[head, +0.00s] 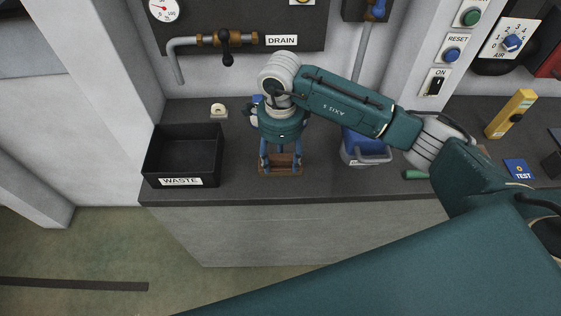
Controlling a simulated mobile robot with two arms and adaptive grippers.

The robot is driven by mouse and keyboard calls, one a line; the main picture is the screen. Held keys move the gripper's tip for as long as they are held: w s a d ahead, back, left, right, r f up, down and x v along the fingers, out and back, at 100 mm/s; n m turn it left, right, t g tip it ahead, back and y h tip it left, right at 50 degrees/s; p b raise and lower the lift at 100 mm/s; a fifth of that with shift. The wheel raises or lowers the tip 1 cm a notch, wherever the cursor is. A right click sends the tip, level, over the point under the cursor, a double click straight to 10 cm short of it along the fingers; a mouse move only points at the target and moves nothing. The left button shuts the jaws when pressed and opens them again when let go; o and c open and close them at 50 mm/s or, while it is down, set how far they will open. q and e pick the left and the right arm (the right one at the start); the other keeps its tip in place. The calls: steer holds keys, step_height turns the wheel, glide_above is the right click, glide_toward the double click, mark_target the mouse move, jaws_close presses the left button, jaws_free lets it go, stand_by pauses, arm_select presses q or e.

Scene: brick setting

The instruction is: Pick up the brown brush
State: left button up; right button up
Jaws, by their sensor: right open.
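The brown brush (280,172) lies on the dark counter near its front edge, to the right of the waste bin. My right gripper (281,163) points down over it from above. Its two fingers are apart, one at the left and one at the right of the brush's upper part. I cannot tell whether the fingers touch the brush. The wrist hides the space behind the brush. My left gripper is not in view.
A black bin labelled WASTE (181,181) stands left of the brush. A blue container (366,153) stands to the right, partly behind my arm. A drain pipe (177,62) hangs behind.

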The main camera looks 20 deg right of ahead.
steer(key=shift+c, duration=0.5)
jaws_close()
steer(key=shift+r, duration=0.2)
step_height(320, 180, up, 10)
steer(key=b, duration=0.3)
steer(key=shift+w+f, duration=0.15)
steer(key=shift+f, duration=0.1)
step_height(320, 180, up, 10)
glide_above(280, 157)
steer(key=shift+r, duration=0.15)
